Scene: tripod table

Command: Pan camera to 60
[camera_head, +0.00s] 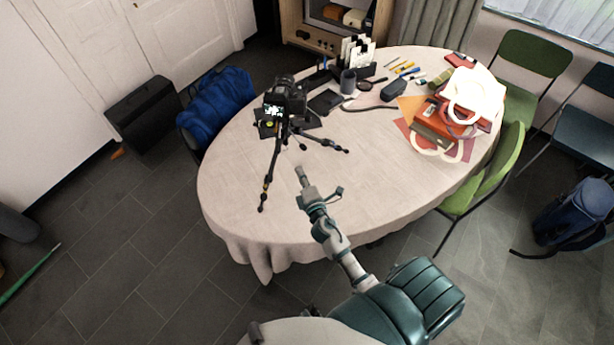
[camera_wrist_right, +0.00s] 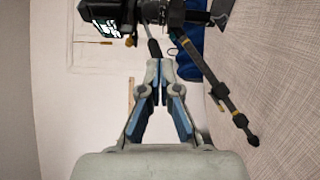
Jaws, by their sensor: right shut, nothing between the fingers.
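A black camera (camera_head: 286,97) with a lit screen sits on a small black tripod (camera_head: 268,178) at the left part of the round table (camera_head: 350,205). The tripod's legs are spread on the cloth. In the right wrist view the camera (camera_wrist_right: 107,12) is at the top left and a tripod leg (camera_wrist_right: 215,85) runs down to the right. My right gripper (camera_head: 300,172) is just right of the tripod in the head view. Its fingers (camera_wrist_right: 161,65) are shut and empty, pointing toward a dark handle (camera_wrist_right: 154,48) under the camera; contact cannot be told. My left gripper is not in view.
Books and a white bag (camera_head: 473,95) stand at the table's right. Green chairs (camera_head: 488,180) stand at the right, a blue bag (camera_head: 216,105) at the left. The table's front is clear.

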